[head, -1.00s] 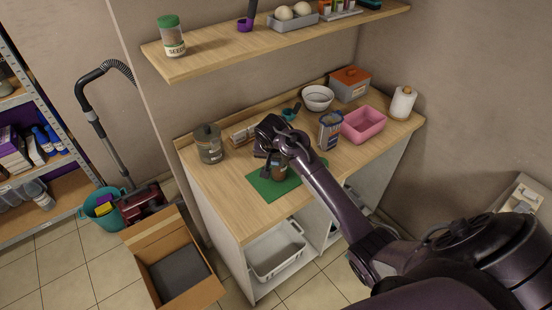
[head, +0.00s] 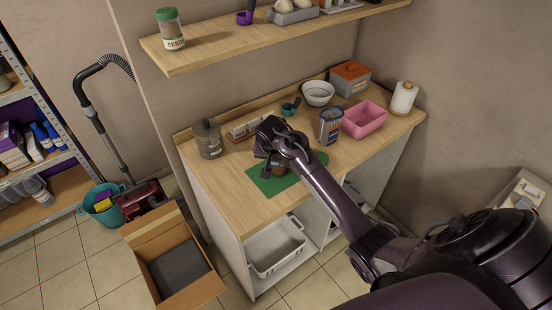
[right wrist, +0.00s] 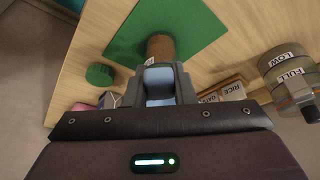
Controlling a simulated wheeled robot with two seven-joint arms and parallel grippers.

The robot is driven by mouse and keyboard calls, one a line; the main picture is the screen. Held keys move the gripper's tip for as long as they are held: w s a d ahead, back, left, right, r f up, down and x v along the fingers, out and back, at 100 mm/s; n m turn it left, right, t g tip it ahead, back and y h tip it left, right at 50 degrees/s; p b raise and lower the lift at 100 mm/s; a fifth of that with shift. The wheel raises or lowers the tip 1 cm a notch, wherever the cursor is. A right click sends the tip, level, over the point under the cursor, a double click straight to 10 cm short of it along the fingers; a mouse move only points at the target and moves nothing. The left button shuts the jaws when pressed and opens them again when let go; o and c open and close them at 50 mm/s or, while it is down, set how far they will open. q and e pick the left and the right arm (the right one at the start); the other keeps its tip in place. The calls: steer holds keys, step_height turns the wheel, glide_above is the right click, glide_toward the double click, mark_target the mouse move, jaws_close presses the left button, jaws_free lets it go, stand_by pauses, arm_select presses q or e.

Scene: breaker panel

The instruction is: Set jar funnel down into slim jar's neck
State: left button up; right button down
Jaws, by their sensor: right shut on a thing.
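My right gripper (right wrist: 158,90) is shut on a light blue piece (right wrist: 158,76), which I take to be the jar funnel. Just beyond it in the wrist view is a brown-filled slim jar (right wrist: 160,47) on the green mat (right wrist: 124,42). The funnel and jar overlap in this view, so I cannot tell whether the funnel sits in the neck. In the head view the right gripper (head: 268,166) is low over the green mat (head: 275,186) and hides most of the jar. My left gripper is out of view.
A grey jar (head: 208,139) stands at the counter's left. A blue-labelled container (head: 331,127), a pink tub (head: 364,119) and a white bowl (head: 318,93) stand to the right and back. A green lid (right wrist: 100,74) lies beside the mat. The shelf (head: 240,47) overhangs the back.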

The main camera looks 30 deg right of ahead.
steer(key=shift+f, duration=0.1)
steer(key=c, duration=1.1)
jaws_free()
steer(key=b+v, duration=0.2)
steer(key=v, duration=0.5)
steer(key=shift+s+a+r, duration=0.1)
steer(key=shift+s+r, duration=0.05)
steer(key=shift+r, duration=0.2)
